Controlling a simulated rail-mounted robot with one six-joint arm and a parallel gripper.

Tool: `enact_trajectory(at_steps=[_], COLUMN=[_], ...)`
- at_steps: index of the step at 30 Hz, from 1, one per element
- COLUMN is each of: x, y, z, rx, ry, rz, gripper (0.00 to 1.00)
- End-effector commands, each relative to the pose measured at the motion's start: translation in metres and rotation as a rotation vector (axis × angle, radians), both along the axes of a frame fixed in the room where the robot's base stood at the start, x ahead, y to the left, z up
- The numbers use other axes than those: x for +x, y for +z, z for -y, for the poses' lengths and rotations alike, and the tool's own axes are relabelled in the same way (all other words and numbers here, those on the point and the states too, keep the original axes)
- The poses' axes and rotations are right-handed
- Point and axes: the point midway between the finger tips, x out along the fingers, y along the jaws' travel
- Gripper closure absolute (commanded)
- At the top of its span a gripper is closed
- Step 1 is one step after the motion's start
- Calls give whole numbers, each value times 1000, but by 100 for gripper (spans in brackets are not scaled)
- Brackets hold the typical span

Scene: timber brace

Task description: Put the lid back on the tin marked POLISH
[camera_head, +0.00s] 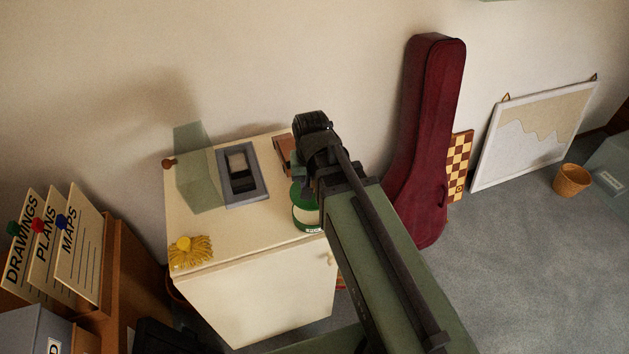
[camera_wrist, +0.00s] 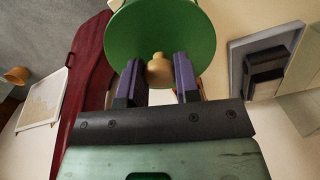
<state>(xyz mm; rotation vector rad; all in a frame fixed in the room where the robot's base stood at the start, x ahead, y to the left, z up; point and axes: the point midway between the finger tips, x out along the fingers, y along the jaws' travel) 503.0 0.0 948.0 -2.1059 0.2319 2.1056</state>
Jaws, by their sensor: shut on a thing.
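A round green lid (camera_wrist: 165,30) with a pale wooden knob (camera_wrist: 158,70) fills the top of the wrist view. My gripper (camera_wrist: 158,78) is shut on the knob, one purple finger on each side. In the head view my gripper (camera_head: 304,178) is over the right part of the cream cabinet top. A white tin (camera_head: 306,217) with a green band and a small label stands there; the label is too small to read. Green (camera_head: 298,193) shows at its top, partly behind my wrist. I cannot tell whether the lid touches the tin, which is hidden in the wrist view.
The cream cabinet (camera_head: 262,238) also holds a grey tray (camera_head: 258,191) with a dark item, a clear greenish block (camera_head: 198,170), a yellow tassel-like brush (camera_head: 189,252) and a brown item (camera_head: 284,153). A red instrument case (camera_head: 428,140) leans on the wall to the right.

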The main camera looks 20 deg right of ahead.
Motion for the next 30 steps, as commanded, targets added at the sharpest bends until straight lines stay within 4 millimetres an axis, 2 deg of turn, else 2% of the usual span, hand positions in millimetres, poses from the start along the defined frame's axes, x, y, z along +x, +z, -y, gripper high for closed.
enact_trajectory(at_steps=[5,18,30], x=[0,0,0], y=[-12,-62,-63], z=[0,0,0], rx=[0,0,0], ry=[-2,-3,-3], rz=[0,0,0], gripper=[93,93,93])
